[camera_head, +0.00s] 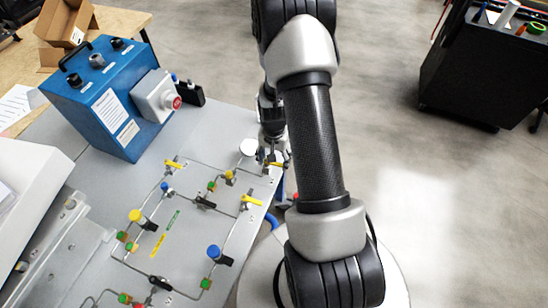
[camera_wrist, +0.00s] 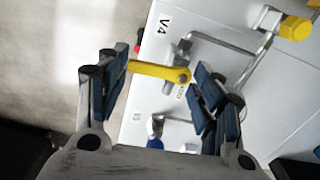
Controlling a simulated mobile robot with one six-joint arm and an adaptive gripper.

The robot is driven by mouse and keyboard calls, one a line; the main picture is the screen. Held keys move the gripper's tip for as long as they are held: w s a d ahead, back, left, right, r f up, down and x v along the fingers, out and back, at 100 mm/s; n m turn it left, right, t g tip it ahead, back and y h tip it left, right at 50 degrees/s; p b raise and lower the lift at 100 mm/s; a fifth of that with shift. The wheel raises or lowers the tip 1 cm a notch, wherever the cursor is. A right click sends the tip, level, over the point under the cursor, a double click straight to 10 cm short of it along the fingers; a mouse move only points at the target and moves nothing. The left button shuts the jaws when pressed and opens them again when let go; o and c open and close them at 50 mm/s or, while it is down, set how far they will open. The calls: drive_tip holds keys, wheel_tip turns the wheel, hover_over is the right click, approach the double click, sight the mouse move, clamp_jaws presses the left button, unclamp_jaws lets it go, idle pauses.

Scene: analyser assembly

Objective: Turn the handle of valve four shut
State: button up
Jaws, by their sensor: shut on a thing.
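The yellow lever handle of valve four (camera_wrist: 155,70) lies crosswise between my fingers in the wrist view, just below the printed "V4" label (camera_wrist: 164,23). The handle's pivot is at its right end, on a grey valve body. My gripper (camera_wrist: 161,72) is closed along the handle's length, with one blue-padded finger at each end. In the head view my gripper (camera_head: 272,158) is at the panel's right edge, and the arm partly hides it. Only a bit of the yellow handle shows there (camera_head: 277,164).
Other yellow lever handles (camera_head: 251,201) and (camera_head: 173,164) sit nearby on the grey panel (camera_head: 90,240) among thin metal pipes. A blue box (camera_head: 105,95) stands behind. Open floor lies to the right.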

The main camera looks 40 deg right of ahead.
drive_tip(key=shift+s+a+m, duration=0.1)
drive_tip(key=shift+m, duration=0.5)
drive_tip(key=o, duration=1.1)
drive_tip(key=shift+c, duration=0.2)
drive_tip(key=shift+r, duration=0.1)
wheel_tip(320, 180, up, 12)
